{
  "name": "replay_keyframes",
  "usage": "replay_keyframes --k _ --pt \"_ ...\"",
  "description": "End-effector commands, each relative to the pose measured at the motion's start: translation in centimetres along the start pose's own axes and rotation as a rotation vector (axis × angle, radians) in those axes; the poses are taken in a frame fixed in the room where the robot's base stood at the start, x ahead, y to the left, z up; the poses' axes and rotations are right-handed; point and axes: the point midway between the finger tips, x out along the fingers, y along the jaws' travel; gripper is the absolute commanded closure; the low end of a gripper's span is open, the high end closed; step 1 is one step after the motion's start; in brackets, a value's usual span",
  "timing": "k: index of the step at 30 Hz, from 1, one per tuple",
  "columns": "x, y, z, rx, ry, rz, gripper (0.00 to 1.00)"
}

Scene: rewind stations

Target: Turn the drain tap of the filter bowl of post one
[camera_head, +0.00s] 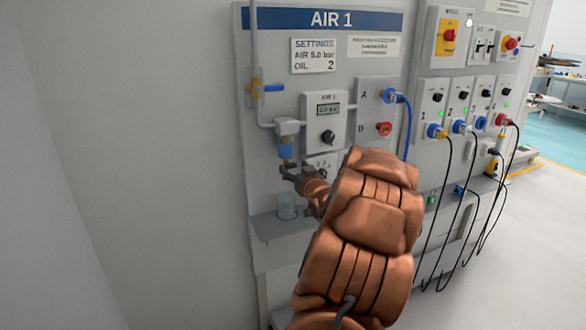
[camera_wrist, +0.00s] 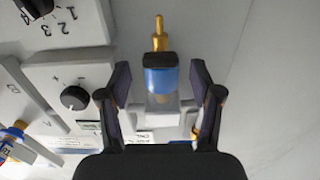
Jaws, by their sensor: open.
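The filter bowl of post one (camera_head: 286,149) is a small blue cylinder under a grey head on the panel marked AIR 1 (camera_head: 331,19). In the wrist view, which looks upside down, the blue bowl (camera_wrist: 161,81) has a black end cap. The brass drain tap (camera_wrist: 159,36) sticks out from that cap, in plain view. My gripper (camera_wrist: 161,78) is open, with one finger on each side of the bowl and a gap to each. The tap lies beyond the fingertips. In the head view my gripper (camera_head: 292,172) is just below the bowl and hides the tap.
A clear cup (camera_head: 287,206) stands on a grey shelf (camera_head: 270,229) below the bowl. A gauge box with a black knob (camera_head: 327,137) is right of the bowl. A blue-handled valve (camera_head: 267,88) is above it. A blue hose (camera_head: 407,130) hangs farther right.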

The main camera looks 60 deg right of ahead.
Motion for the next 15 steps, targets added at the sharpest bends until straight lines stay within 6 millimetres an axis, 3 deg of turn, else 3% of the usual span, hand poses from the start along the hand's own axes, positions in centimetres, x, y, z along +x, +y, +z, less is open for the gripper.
replay_keyframes --k 6,14,15 --pt "1.13 -0.08 0.15 0.003 -0.002 -0.001 0.35" --pt "1.19 -0.07 0.11 0.002 -0.001 -0.001 0.35" --pt "1.19 -0.07 0.10 0.002 -0.001 -0.001 0.40"
